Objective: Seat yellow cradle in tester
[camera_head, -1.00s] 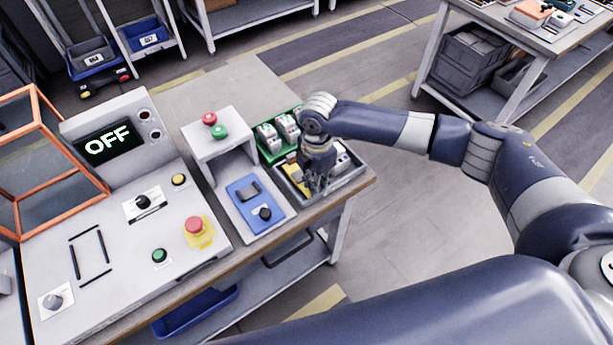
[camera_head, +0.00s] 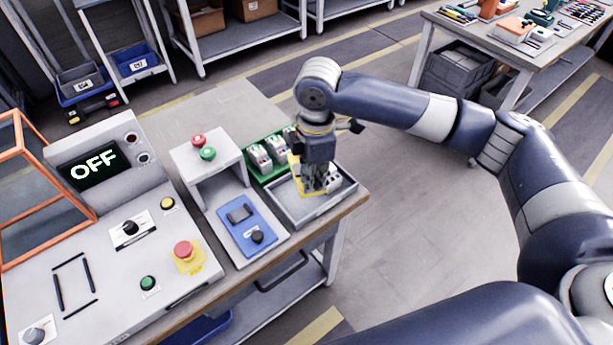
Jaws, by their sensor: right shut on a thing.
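My right gripper (camera_head: 316,190) points down over the grey tray at the table's right end. It is shut on the yellow cradle (camera_head: 294,166), which shows only in part behind and beside the fingers. The cradle appears to be just above the tray floor. The tester appears to be the grey console (camera_head: 185,285) at left. Its screen (camera_head: 88,170) reads OFF, and black strips on its top mark out a rectangle (camera_head: 75,284) with nothing on it. My left gripper is out of view.
A grey stand with a blue panel (camera_head: 246,221) and red and green buttons lies between console and tray (camera_head: 283,212). A green rack (camera_head: 254,170) holds white-and-grey parts behind the tray. An orange-framed guard (camera_head: 40,232) stands at far left.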

